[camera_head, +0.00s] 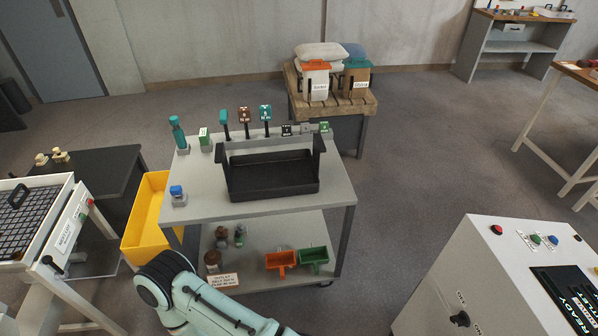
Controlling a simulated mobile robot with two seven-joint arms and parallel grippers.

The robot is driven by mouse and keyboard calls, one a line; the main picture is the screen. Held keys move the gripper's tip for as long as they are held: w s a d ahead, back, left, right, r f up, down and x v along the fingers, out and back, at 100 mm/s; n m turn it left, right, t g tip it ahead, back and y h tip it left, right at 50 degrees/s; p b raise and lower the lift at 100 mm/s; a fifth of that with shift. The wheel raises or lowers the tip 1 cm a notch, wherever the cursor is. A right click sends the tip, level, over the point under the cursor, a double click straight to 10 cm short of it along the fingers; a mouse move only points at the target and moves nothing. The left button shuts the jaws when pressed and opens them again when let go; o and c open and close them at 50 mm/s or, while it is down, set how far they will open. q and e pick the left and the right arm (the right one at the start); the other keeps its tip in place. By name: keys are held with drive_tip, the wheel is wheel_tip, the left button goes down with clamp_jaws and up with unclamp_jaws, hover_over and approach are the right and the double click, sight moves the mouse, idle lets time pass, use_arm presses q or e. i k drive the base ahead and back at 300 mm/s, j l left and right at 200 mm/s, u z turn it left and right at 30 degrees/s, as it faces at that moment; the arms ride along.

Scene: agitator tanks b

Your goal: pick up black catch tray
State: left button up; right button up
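The black catch tray (271,176) stands on the grey top of a two-level cart (335,193). It is a long open-topped black box with raised end pieces at its left and right. It sits upright, and its inside looks empty. A pale green arm of mine, which looks like the left one, shows at the bottom, in front of the cart and well apart from the tray. Its far end is cut off by the lower picture edge, so its gripper is out of view. My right arm and gripper are also out of view.
Several tools stand in a rack (236,143) behind the tray. A teal bottle (178,133) and a blue-topped item (178,196) stand left of it. A yellow bin (146,216) adjoins the cart's left side. A control console (480,275) stands at right, with open floor between.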

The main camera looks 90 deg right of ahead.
sight(293, 173)
drive_tip(key=z, duration=2.75)
